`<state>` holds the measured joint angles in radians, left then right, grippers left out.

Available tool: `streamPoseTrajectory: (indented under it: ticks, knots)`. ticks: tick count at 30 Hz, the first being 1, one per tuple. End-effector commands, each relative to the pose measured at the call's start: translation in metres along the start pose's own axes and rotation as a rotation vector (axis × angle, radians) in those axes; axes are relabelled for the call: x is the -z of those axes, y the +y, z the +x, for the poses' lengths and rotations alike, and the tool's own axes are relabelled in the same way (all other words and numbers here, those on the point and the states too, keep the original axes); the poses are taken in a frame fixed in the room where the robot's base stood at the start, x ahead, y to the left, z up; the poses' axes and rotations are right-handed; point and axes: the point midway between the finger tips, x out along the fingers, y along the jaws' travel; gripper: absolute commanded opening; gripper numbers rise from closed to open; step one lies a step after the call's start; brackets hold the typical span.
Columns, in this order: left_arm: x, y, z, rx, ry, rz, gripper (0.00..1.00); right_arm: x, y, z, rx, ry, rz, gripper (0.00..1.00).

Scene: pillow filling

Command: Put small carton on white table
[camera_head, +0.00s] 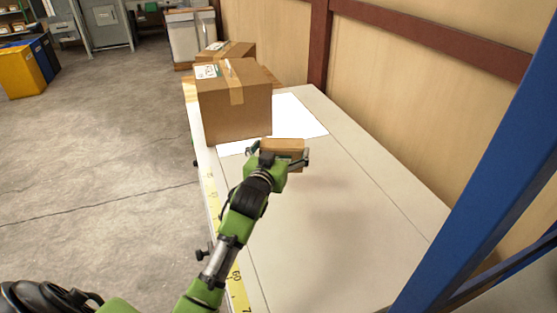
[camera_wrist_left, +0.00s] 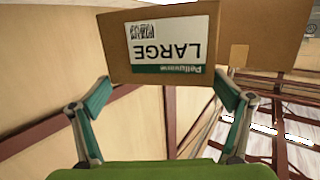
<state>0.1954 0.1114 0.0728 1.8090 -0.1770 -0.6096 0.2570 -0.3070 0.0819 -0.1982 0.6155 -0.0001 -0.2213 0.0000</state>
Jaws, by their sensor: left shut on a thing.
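The small carton (camera_head: 283,147) is a brown box between the fingers of my left gripper (camera_head: 280,158), which is shut on it. In the left wrist view, a brown carton with a white and green label reading "LARGE" (camera_wrist_left: 165,45) sits upside down between the two fingertips (camera_wrist_left: 165,95). The long pale white table (camera_head: 340,220) lies under the gripper. A soft shadow falls on the tabletop to the right of the arm, and the carton appears to be above the surface. My right gripper is not in view.
A large taped carton (camera_head: 235,103) stands on the table just beyond the gripper, with another carton (camera_head: 226,50) behind it. A white sheet-like patch (camera_head: 300,118) lies beside it. A blue post (camera_head: 480,170) rises at right. The near tabletop is clear.

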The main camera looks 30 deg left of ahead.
Motion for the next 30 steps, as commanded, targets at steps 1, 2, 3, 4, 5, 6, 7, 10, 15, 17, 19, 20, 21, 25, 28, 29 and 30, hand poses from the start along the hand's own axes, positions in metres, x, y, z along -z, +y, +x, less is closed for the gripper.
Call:
streamPoseTrajectory:
  ticks: [1,2,3,4,5,6,7,10,15,17,19,20,21,25,28,29,30]
  knots:
    - [-0.001,-0.006,0.011,0.002,0.000,0.001,0.67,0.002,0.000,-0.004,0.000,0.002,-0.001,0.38]
    - [-0.010,-0.007,0.016,0.001,-0.003,0.001,0.67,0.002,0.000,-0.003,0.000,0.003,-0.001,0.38]
    - [-0.017,-0.009,0.023,0.001,-0.003,0.001,0.67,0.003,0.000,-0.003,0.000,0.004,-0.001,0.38]
    - [-0.021,-0.011,0.028,0.001,-0.002,0.001,0.67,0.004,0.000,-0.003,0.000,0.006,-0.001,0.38]
    - [-0.025,-0.013,0.033,0.001,0.000,0.000,0.67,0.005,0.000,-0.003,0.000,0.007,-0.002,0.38]
    - [-0.031,-0.015,0.038,0.001,-0.001,0.000,0.67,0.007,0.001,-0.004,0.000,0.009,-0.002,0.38]
    - [-0.034,-0.016,0.041,0.001,0.000,-0.001,0.67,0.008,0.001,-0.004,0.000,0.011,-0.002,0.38]
    - [-0.042,-0.019,0.050,0.000,0.003,0.000,0.67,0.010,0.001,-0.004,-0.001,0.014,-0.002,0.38]
    - [-0.050,-0.022,0.058,0.000,0.003,0.001,0.67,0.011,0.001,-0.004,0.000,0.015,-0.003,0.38]
    - [-0.055,-0.024,0.062,0.001,0.001,0.001,0.67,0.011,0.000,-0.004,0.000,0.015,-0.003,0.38]
    - [-0.066,-0.023,0.063,0.000,-0.002,-0.003,0.67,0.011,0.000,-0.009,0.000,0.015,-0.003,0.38]
    - [-0.070,-0.022,0.063,-0.001,-0.001,-0.003,0.67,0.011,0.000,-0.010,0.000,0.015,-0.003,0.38]
    - [-0.075,-0.022,0.064,-0.001,0.000,-0.002,0.67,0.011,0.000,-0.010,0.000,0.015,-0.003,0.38]
    - [-0.083,-0.022,0.065,-0.001,0.003,-0.001,0.67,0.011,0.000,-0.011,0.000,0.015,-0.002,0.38]
    - [-0.083,-0.022,0.065,-0.001,0.004,0.000,0.67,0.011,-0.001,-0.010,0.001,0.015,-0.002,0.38]
    - [-0.083,-0.022,0.065,-0.001,0.004,-0.001,0.67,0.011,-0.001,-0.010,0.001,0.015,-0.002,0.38]
    - [-0.083,-0.022,0.065,-0.001,0.004,-0.001,0.67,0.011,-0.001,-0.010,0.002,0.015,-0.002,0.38]
